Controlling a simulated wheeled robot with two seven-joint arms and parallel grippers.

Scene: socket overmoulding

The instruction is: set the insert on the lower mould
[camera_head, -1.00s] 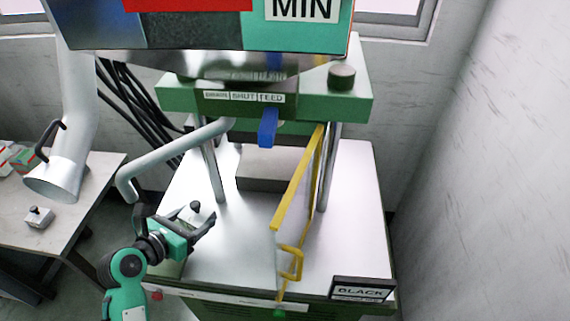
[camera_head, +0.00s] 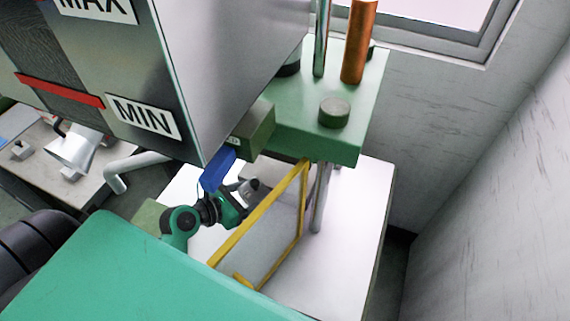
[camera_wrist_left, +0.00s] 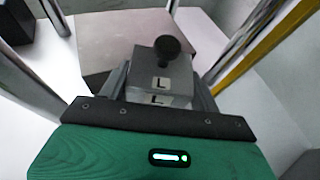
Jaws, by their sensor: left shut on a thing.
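My left gripper (camera_head: 242,197) is inside the press, past the yellow-framed guard. It is shut on the insert (camera_wrist_left: 170,68), a small grey block with a black ball knob on top and two "L" marks. The insert also shows small in the head view (camera_head: 250,186). The lower mould seems to be the broad grey-brown block (camera_wrist_left: 105,42) just beyond the insert in the wrist view. The gripper and insert hide its near part, and I cannot tell whether the insert touches it. My right gripper is out of view.
The yellow-framed clear guard (camera_head: 304,205) stands close to the right of my gripper. A steel press column (camera_head: 320,200) rises beyond it. A blue tab (camera_head: 218,170) and the green upper press block (camera_head: 310,135) hang above. The white bed (camera_head: 350,240) is clear on the right.

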